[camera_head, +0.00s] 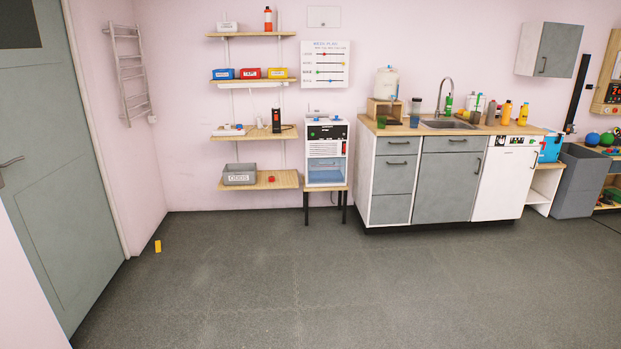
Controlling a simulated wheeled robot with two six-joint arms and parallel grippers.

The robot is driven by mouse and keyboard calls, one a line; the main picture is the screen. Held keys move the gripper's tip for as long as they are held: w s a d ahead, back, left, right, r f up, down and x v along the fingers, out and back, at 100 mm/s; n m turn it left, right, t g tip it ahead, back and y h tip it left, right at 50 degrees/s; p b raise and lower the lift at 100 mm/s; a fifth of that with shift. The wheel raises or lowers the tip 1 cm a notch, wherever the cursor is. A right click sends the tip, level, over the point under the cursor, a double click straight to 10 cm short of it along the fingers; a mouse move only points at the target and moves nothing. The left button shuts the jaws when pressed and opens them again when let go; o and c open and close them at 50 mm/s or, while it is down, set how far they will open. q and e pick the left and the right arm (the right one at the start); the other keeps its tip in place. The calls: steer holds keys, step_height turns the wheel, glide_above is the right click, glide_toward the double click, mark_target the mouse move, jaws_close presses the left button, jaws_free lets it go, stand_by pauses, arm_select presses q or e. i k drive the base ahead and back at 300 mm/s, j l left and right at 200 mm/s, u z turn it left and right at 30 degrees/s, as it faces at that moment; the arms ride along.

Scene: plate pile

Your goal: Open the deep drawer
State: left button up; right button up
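A kitchen counter unit stands against the back wall, right of the middle. Its left column has a shallow top drawer (397,146), a taller middle drawer (394,178) with a dark bar handle, and a bottom drawer (390,210). The middle drawer looks the deepest, but I cannot tell for sure which is the deep drawer. All three fronts look closed. Neither of my grippers is in view.
The grey floor (300,290) before the unit is clear. A small yellow object (158,246) lies on it at left. A white appliance (327,152) on a stand (325,190) is left of the unit. A white-fronted dishwasher (505,183) and grey bin (580,182) are right.

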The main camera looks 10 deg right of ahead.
mark_target(393, 173)
steer(key=i+z, duration=0.2)
steer(key=i, duration=0.3)
steer(key=i+z, duration=0.2)
steer(key=i, duration=0.3)
steer(key=i+j+z, duration=0.2)
steer(key=i, duration=0.3)
steer(key=i+j+z, duration=0.2)
steer(key=i, duration=0.3)
steer(key=l, duration=0.1)
